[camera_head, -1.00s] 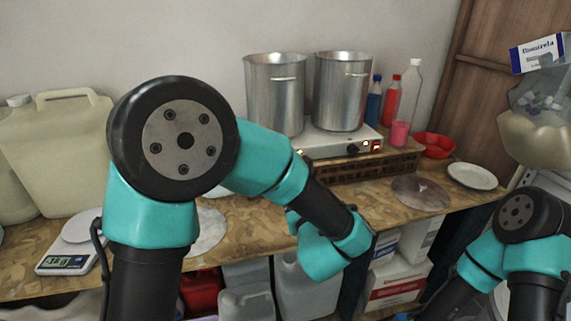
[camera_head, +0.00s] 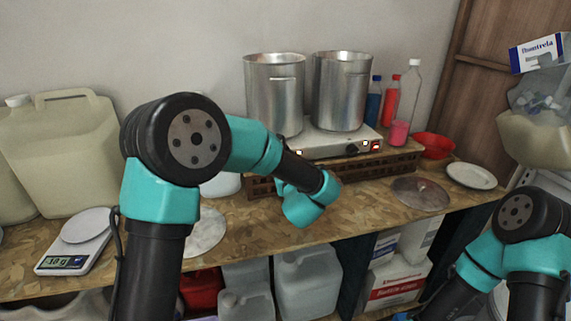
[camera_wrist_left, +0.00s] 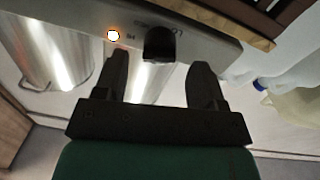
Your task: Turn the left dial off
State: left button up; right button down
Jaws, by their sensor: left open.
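The two-burner hot plate (camera_head: 325,143) stands on a wooden crate with a steel pot on each burner. In the left wrist view, which is upside down, the black left dial (camera_wrist_left: 160,44) sits on the white front panel beside a lit lamp (camera_wrist_left: 113,35). My left gripper (camera_wrist_left: 158,72) is open and empty, its two fingers pointing at the panel on either side of the dial, apparently not gripping it. In the head view, my left arm hides the left dial and the gripper. The right dial (camera_head: 352,149) is visible there. My right gripper is out of view.
Steel pots (camera_head: 275,95) and (camera_head: 340,90) stand on the hot plate. Bottles (camera_head: 405,105), a red bowl (camera_head: 434,145) and a plate (camera_head: 471,176) are to the right. A scale (camera_head: 72,245) and jerrycan (camera_head: 62,150) are left. The table front is mostly clear.

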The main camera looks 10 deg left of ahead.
pick_arm(q)
jog(key=shift+x, duration=1.45)
jog(key=shift+c, duration=0.2)
jog(key=c, duration=0.9)
jog(key=shift+o, duration=0.2)
jog(key=shift+n, duration=0.4)
jog(key=shift+n+y, duration=0.6)
jog(key=shift+n, duration=6.2)
